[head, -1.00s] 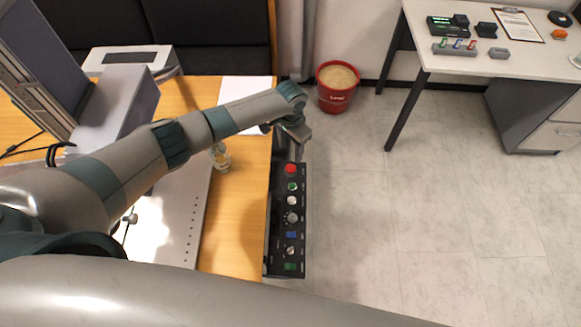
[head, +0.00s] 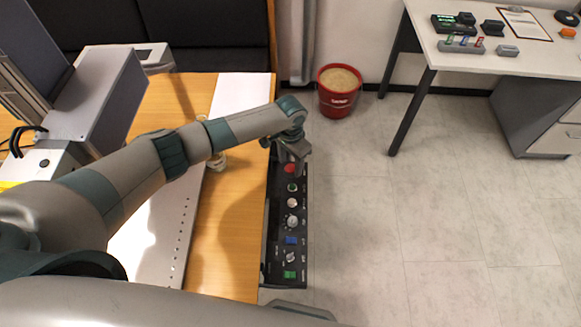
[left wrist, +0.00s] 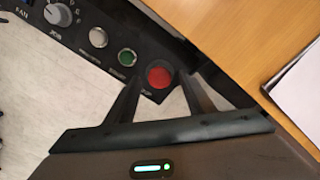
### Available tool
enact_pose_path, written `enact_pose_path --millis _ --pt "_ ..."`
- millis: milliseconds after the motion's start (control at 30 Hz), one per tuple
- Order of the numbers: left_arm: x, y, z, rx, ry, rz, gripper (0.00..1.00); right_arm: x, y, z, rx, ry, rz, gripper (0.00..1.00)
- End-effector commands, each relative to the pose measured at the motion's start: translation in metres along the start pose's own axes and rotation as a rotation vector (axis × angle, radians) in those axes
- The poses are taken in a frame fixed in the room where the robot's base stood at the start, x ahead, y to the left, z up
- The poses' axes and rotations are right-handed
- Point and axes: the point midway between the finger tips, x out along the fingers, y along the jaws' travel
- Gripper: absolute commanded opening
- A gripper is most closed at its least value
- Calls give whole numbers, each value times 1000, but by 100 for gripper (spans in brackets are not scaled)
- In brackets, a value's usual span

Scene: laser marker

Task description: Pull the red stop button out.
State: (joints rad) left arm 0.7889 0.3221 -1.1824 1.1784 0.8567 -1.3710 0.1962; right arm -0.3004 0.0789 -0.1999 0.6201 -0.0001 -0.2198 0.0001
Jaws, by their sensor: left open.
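The red stop button (head: 290,168) is at the far end of the black control panel (head: 272,225) on the edge of the wooden table. In the left wrist view the red button (left wrist: 160,77) shows as a round red cap. My left gripper (head: 294,158) is above the far end of the panel and partly covers the button in the head view. In the left wrist view its fingers (left wrist: 158,88) are open, one on each side of the red button. I cannot tell how far the fingertips are from the panel. My right gripper is not in view.
Beside the red button are a green button (left wrist: 127,57), a white button (left wrist: 98,37) and a grey knob (left wrist: 57,14). White paper (head: 240,92) lies on the wooden table (head: 225,245). A red bucket (head: 338,98) stands on the floor. The floor right of the panel is clear.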

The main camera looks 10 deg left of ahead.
Motion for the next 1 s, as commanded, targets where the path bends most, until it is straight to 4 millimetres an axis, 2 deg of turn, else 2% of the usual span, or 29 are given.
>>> enact_pose_path --millis 100,467,667,700,1000 --pt "6 0 0 0 0 0 49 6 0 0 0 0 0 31" --pt "6 0 0 0 0 0 49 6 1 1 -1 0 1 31" --pt "6 0 0 0 0 0 3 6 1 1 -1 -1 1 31" --pt "6 0 0 0 0 0 0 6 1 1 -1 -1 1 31" --pt "-5 0 1 0 -2 2 0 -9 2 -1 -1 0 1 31"
